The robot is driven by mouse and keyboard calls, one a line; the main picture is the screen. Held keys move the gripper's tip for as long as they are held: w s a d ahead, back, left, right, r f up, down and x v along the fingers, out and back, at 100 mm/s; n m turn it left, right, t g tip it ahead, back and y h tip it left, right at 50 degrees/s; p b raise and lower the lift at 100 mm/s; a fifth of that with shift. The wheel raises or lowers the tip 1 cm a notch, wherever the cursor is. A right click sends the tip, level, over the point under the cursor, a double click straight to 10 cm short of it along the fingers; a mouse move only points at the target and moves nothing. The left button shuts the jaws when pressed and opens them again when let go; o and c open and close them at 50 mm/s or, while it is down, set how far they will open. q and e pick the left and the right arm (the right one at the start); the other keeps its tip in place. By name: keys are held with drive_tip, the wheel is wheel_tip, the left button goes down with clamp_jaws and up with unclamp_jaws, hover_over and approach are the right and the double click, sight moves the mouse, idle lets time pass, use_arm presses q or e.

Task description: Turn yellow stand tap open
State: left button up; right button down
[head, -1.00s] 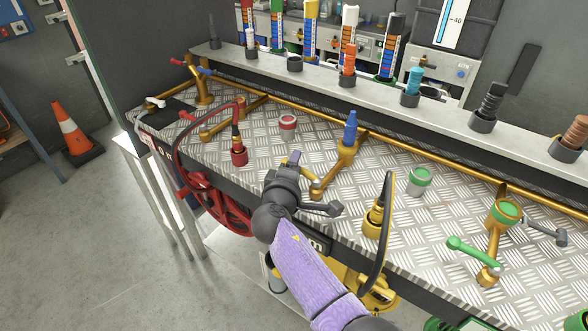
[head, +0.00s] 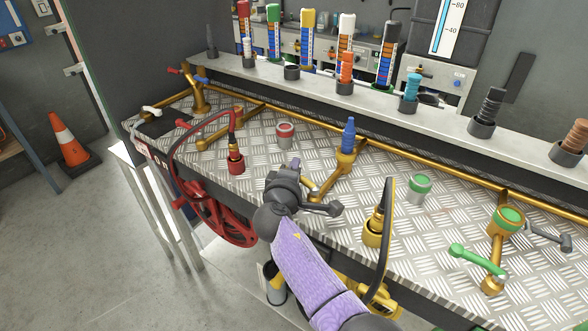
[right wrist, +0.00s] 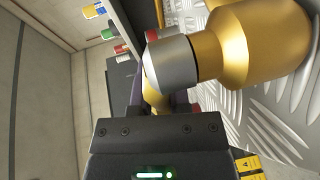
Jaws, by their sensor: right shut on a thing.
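My right gripper (head: 292,166) is shut at the brass stand (head: 320,191) in the middle of the bench, which I take to be the yellow stand tap. The stand has a pipe elbow, and a blue nozzle (head: 349,137) stands upright on its far end. The tap handle and the grip itself are hidden behind my gripper and arm. In the right wrist view a brass body (right wrist: 245,55) with a grey end cap (right wrist: 172,66) lies close in front of the gripper, covering the fingertips. My left gripper is not in view.
A red hose reel (head: 222,214) hangs at the front left. A black and yellow hose loop (head: 388,225) rises right of my arm. A green-handled tap (head: 470,256) is further right. Grey-red (head: 285,134) and grey-green (head: 420,188) cups stand on the bench.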

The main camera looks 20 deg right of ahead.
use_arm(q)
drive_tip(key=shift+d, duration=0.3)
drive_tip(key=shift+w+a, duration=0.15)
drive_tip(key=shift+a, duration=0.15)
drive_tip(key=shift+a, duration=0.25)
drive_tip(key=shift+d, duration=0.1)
